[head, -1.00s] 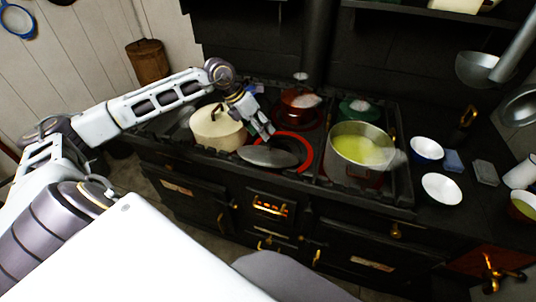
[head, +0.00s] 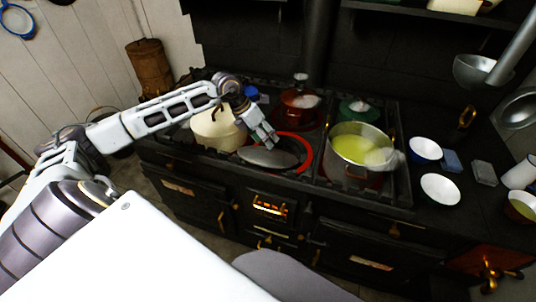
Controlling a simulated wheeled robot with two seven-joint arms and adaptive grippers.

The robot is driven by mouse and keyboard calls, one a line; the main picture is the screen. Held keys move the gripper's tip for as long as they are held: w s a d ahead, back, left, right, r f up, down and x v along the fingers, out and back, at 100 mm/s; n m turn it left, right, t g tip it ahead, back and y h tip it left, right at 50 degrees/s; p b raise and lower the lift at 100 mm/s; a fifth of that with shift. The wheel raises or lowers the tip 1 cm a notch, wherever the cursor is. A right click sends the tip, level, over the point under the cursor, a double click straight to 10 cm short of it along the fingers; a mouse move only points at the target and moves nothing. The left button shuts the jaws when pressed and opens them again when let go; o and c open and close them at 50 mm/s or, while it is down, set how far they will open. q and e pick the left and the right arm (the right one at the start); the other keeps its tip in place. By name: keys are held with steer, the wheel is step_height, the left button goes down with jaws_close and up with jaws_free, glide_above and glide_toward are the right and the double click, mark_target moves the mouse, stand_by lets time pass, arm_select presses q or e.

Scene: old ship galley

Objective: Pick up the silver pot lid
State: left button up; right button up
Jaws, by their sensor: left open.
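The silver pot lid (head: 266,158) lies on the stove at the front, over the lower left part of a red-rimmed ring (head: 307,158). My left gripper (head: 269,143) is open, with its fingers pointing down just above the back edge of the lid. I cannot tell whether the fingertips touch the lid. The fingers hide a small part of the area behind the lid. My right gripper is not in view.
A cream pot (head: 214,132) stands left of the lid, partly behind my left arm. A steel pot with yellow-green liquid (head: 358,146) stands to the right. A red-brown pot (head: 299,106) and a green-lidded pot (head: 357,110) stand behind. White bowls (head: 440,188) are farther right.

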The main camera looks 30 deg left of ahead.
arm_select(q)
steer(key=shift+x, duration=1)
steer(key=shift+f, duration=0.1)
steer(key=shift+d, duration=0.1)
steer(key=c, duration=0.5)
jaws_close()
steer(key=shift+w, duration=0.1)
step_height(320, 180, up, 9)
steer(key=shift+f+b, duration=0.2)
steer(key=shift+b, duration=0.1)
steer(key=shift+r, duration=0.65)
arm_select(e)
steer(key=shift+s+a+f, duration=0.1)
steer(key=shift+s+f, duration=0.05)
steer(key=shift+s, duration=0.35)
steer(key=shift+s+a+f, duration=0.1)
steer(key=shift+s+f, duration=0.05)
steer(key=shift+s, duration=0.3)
